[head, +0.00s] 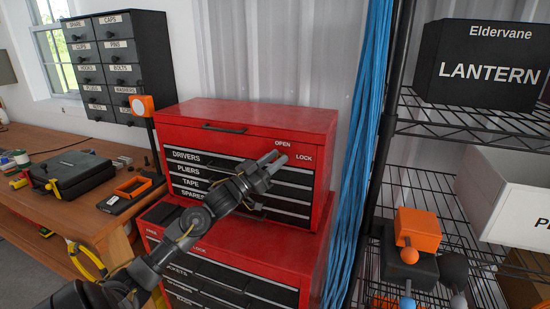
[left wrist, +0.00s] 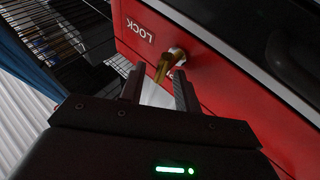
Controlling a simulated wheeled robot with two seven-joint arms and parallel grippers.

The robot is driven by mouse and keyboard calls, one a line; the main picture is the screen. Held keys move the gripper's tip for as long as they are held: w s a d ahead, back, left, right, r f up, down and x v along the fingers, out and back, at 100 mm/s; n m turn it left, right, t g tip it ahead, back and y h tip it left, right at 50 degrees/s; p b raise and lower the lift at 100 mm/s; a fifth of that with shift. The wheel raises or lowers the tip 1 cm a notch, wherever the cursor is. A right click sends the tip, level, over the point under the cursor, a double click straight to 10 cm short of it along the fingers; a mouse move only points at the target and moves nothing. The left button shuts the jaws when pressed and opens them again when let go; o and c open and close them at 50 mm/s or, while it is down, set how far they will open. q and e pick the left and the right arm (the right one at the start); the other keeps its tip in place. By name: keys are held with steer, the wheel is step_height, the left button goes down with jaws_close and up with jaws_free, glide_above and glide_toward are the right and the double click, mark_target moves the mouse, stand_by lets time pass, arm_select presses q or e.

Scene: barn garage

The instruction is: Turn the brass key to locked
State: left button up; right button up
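The brass key (left wrist: 163,68) sits in a round silver lock on the red face of the upper tool chest (head: 230,115). In the head view the "OPEN" (head: 283,143) and "LOCK" labels show, but my gripper hides the key. My left gripper (head: 279,157) is at the chest's upper right front. In the left wrist view its fingers (left wrist: 158,76) are open, one on each side of the key; I cannot tell whether they touch it. My right gripper is not in view.
A lower red chest (head: 215,265) stands under the upper one. Blue cables (head: 360,150) hang just right of the chests, beside a black wire rack (head: 470,125) with boxes. A wooden bench (head: 60,170) with a black case is at left.

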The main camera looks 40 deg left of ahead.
arm_select(q)
steer(key=shift+c, duration=0.2)
jaws_close()
stand_by(0.3)
steer(key=shift+d+r+m+g+h+p, duration=0.15)
steer(key=shift+m+g+h+p, duration=0.25)
steer(key=shift+m+g+p, duration=0.45)
steer(key=shift+w+d+m+g+y+p, duration=0.15)
steer(key=shift+m+g+y+p, duration=0.65)
steer(key=shift+m+g+p, duration=1.05)
steer(key=shift+d+m+g+y+p, duration=0.25)
steer(key=shift+m+g+y+p, duration=0.6)
steer(key=shift+m+p, duration=1.8)
steer(key=shift+w+d+m+g+y+p, duration=0.15)
steer(key=shift+m+g+y+p, duration=0.6)
steer(key=shift+m+g+p, duration=1.5)
steer(key=shift+s+n+t+p, duration=0.1)
steer(key=shift+n+t+p, duration=0.6)
steer(key=shift+p, duration=0.05)
